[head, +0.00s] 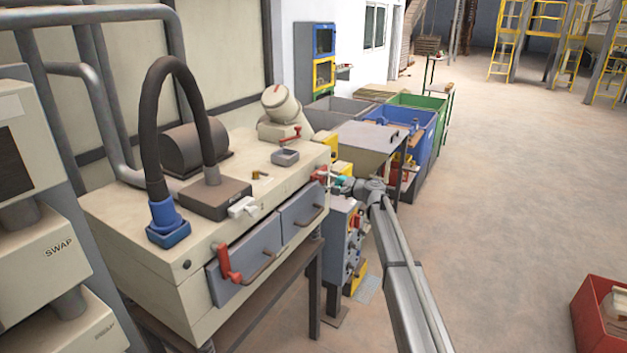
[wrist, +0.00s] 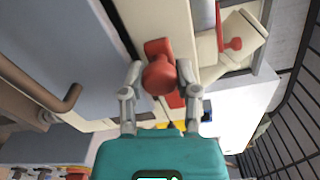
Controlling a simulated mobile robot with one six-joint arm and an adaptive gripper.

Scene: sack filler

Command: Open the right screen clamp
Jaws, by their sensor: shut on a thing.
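The right screen clamp is a red handle (head: 321,174) at the right end of the cream machine's front, above the right drawer-like panel. In the wrist view its red knob (wrist: 160,75) sits between my two fingers. My gripper (wrist: 160,72) is shut on that knob, one finger on each side. In the head view my gripper (head: 333,181) is small and partly merges with the clamp. The left screen clamp (head: 229,264) is a red lever at the left end of the grey front panels. The exact angle of the right clamp is hard to tell.
Two grey panels with bar handles (head: 302,216) fill the machine front (head: 200,300). A control box with buttons (head: 353,238) stands below the clamp. Blue (head: 416,152) and green bins stand behind. A red crate (head: 590,320) lies at the right. The floor between is clear.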

